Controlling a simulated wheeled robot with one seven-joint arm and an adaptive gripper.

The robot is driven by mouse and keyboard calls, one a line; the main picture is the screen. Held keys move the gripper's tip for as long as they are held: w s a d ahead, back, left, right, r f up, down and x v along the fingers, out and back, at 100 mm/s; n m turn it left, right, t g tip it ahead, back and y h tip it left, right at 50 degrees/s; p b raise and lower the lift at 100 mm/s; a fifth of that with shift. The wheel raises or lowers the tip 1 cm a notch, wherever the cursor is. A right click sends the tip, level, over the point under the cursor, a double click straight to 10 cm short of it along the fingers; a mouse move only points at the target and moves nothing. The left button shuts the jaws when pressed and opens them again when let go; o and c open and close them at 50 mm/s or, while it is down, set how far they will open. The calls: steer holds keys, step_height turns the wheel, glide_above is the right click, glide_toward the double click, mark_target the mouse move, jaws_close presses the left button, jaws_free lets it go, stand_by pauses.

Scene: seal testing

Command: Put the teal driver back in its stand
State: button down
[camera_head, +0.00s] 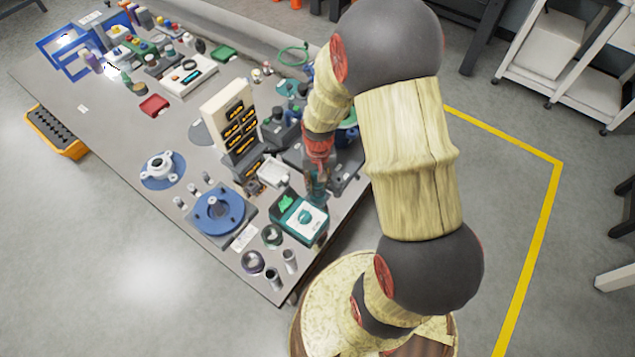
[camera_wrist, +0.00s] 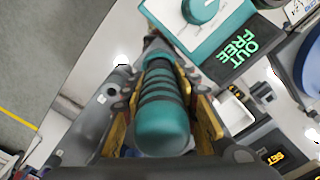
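The teal driver (camera_wrist: 160,110) shows its ribbed handle lengthwise in the wrist view, butt end towards the camera. My gripper (camera_wrist: 160,85) has its yellow-padded fingers close along both sides of the handle and appears shut on it. The driver's far end is hidden by the handle. A grey block with a round hole (camera_wrist: 102,99) lies left of the handle; it may be the stand, but I cannot tell. In the head view my gripper (camera_head: 316,187) is low over the table's right edge, beside the teal-and-white box, and the driver is hard to make out.
The teal box with a white top and dial (camera_head: 302,218) stands just in front of my gripper. Small round jars (camera_head: 253,262) stand near the table corner.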

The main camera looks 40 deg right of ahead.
steer(key=c, duration=1.3)
jaws_free()
step_height(320, 180, up, 9)
steer(key=p, duration=0.7)
steer(key=shift+r, duration=0.1)
